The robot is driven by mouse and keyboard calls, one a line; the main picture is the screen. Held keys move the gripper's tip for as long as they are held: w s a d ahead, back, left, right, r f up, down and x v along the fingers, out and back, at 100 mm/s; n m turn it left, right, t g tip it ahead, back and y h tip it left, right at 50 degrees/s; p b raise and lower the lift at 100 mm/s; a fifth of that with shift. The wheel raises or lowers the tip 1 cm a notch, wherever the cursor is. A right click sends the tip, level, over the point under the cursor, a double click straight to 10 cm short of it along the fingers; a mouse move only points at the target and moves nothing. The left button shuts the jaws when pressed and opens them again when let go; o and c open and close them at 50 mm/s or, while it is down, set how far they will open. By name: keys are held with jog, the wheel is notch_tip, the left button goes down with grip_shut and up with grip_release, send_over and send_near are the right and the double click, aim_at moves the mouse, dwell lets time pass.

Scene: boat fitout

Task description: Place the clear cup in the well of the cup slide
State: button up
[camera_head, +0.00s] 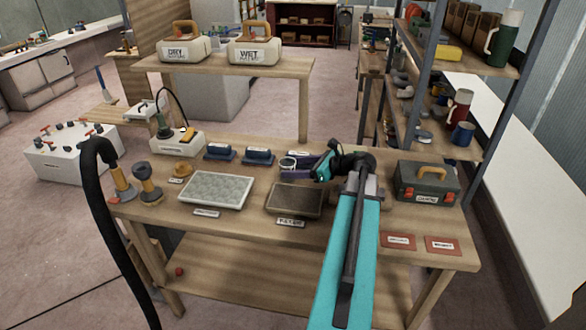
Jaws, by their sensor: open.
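My gripper (290,167) reaches in from the right, low over the back middle of the wooden bench. Its dark purple fingers point left and stand apart. A small pale, round-rimmed thing (288,162), perhaps the clear cup, shows at the fingertips, between or just behind them. I cannot tell whether the fingers touch it. The cup slide and its well cannot be made out for certain; the gripper hides part of the bench there.
A black hose (100,200) stands at left. Bare wood lies front centre.

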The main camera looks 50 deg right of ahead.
jog(key=b+v, duration=0.1)
jog(key=v, duration=0.9)
jog(key=shift+b, duration=0.3)
jog(key=shift+s, duration=0.15)
